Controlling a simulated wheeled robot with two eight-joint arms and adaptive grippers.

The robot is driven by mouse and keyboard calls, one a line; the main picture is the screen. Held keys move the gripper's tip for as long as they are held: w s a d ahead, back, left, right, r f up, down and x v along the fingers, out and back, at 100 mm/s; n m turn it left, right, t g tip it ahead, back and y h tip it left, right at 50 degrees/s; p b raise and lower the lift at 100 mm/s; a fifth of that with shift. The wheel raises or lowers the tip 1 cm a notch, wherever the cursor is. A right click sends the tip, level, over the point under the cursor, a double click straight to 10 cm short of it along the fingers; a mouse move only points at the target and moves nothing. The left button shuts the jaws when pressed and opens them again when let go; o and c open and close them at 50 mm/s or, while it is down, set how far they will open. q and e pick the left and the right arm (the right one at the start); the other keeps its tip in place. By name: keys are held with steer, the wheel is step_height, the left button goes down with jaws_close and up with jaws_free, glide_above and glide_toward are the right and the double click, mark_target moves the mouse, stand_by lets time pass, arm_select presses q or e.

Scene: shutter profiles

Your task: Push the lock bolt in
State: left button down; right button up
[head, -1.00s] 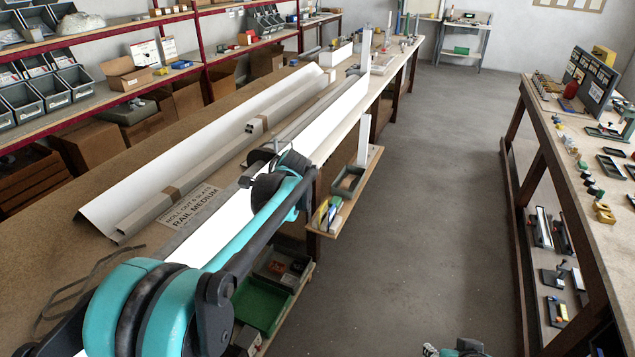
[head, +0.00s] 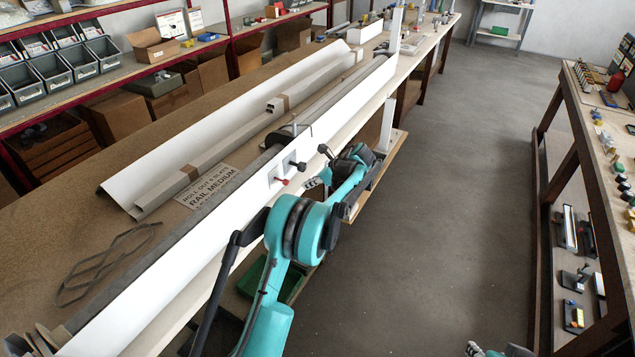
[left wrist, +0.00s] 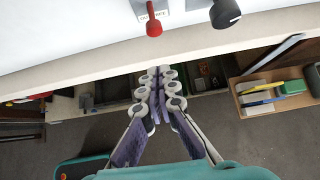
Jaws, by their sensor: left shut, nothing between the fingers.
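The long white shutter housing (head: 225,215) runs along the bench in the head view. On its front face are a red-tipped pin (head: 284,181) and black knobs, one of them (head: 300,165) just right of the pin. The red tip (left wrist: 153,26) and a black knob (left wrist: 225,13) also show at the top of the left wrist view. I cannot tell for sure which is the lock bolt. My left gripper (head: 312,183) is shut and empty in front of the face; its fingertips (left wrist: 159,70) are below the red tip, apart from it. My right gripper (head: 474,349) barely shows at the bottom edge.
Grey profiles and a label card (head: 208,186) lie on the bench behind the housing. A small side shelf (head: 360,197) with an upright white post (head: 388,122) juts out at right. A green bin (head: 258,280) is below. The aisle floor is clear.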

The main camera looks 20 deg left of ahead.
mark_target(286, 180)
arm_select(q)
steer(key=a+f+b, duration=0.1)
steer(key=a, duration=0.5)
steer(key=shift+w+f, duration=0.2)
steer(key=shift+f, duration=0.2)
steer(key=shift+w+a, duration=0.1)
steer(key=shift+a, duration=1.35)
steer(key=shift+d, duration=0.1)
